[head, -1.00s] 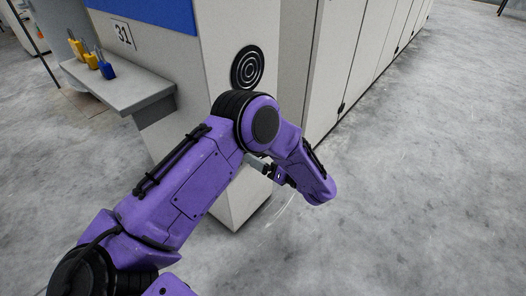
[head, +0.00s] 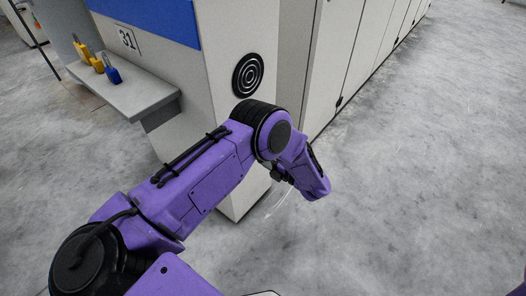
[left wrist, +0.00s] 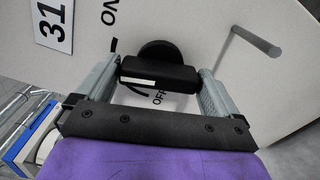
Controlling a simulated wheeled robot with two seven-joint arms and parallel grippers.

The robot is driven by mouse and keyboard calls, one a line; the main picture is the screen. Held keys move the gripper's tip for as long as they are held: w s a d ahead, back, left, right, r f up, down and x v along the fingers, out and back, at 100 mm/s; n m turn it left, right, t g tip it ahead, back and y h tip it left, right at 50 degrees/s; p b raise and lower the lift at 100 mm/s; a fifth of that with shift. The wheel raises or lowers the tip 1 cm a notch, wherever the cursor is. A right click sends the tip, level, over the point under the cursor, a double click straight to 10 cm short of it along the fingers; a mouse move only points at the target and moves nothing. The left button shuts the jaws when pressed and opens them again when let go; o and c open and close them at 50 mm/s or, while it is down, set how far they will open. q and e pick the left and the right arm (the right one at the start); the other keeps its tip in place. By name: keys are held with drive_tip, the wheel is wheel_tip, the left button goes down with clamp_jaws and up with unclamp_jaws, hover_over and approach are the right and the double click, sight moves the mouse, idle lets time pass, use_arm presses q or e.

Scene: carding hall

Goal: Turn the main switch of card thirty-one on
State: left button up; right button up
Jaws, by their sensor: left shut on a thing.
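The main switch handle (left wrist: 165,75) is a black bar with a white stripe near its left end, in front of a round black base on a pale panel. My left gripper (left wrist: 158,72) is shut on this handle, one grey finger at each end. "ON" (left wrist: 109,12) is printed above the handle and "OFF" (left wrist: 160,98) just below it, both turned sideways. The handle partly covers the marks, so its exact setting cannot be told. In the head view my purple left arm hides the switch and most of the gripper. My right gripper is not in view.
A shelf (head: 150,97) there holds yellow and blue items (head: 112,74). A ringed black disc (head: 248,74) is on the side. A grey rod (left wrist: 256,40) juts from the panel. Floor to the right is clear.

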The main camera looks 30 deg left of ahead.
use_arm(q)
drive_tip(key=shift+m+p, duration=0.35)
drive_tip(key=shift+m, duration=0.85)
drive_tip(key=shift+f+m, duration=0.1)
drive_tip(key=shift+m, duration=0.2)
drive_tip(key=o, duration=0.7)
drive_tip(key=shift+c, duration=0.2)
drive_tip(key=d+p, duration=0.1)
drive_tip(key=d, duration=0.9)
drive_tip(key=shift+s+d, duration=0.3)
drive_tip(key=shift+s, duration=0.1)
